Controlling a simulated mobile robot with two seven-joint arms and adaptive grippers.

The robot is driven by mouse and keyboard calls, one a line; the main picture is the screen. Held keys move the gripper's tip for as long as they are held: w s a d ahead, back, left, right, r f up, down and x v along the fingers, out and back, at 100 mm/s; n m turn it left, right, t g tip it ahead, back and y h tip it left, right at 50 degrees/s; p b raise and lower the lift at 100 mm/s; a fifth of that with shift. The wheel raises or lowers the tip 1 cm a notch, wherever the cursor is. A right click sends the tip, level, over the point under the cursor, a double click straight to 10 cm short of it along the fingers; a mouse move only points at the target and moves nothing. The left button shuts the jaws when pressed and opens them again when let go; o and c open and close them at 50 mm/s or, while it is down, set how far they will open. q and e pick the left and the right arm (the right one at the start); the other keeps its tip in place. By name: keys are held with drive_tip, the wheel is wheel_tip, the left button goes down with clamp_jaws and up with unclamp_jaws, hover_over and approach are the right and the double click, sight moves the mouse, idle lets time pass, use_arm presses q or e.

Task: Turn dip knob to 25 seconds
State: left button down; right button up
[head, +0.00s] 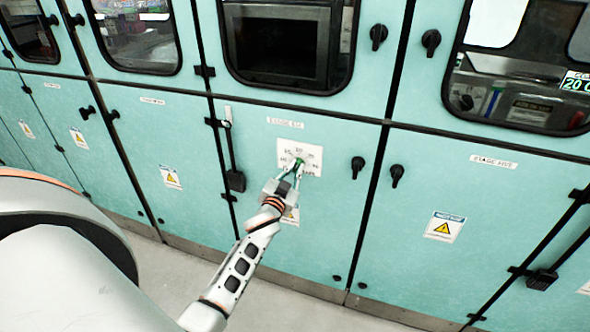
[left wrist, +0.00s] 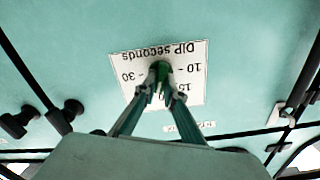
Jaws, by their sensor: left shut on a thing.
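A white dial plate (head: 284,146) with printed numbers is fixed to a teal cabinet door in the head view. In the left wrist view the plate (left wrist: 194,55) appears upside down, with "DIP seconds" and the marks 10, 15 and 30 legible. A green knob (left wrist: 161,70) sits at the middle of the plate and is small in the head view (head: 298,162). My left gripper (head: 297,169) reaches up to it, and its two fingers (left wrist: 161,92) are shut on the knob. The fingers hide part of the plate, and which mark the knob points to cannot be told. My right gripper is not in view.
Black door handles (head: 358,166) and (head: 397,174) stick out right of the dial. A black latch rod (head: 234,181) stands to its left. Windowed doors (head: 285,45) are above. The grey floor (head: 285,305) in front of the cabinets is clear.

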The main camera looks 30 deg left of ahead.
use_arm(q)
drive_tip(key=m, duration=0.4)
drive_tip(key=shift+d+m, duration=0.1)
drive_tip(key=shift+m, duration=0.2)
idle(0.3)
drive_tip(key=c, duration=2.1)
unclamp_jaws()
drive_tip(key=shift+c, duration=0.2)
drive_tip(key=shift+s, duration=0.1)
drive_tip(key=v, duration=1.1)
drive_tip(key=shift+s, duration=0.4)
drive_tip(key=shift+d+f, duration=0.1)
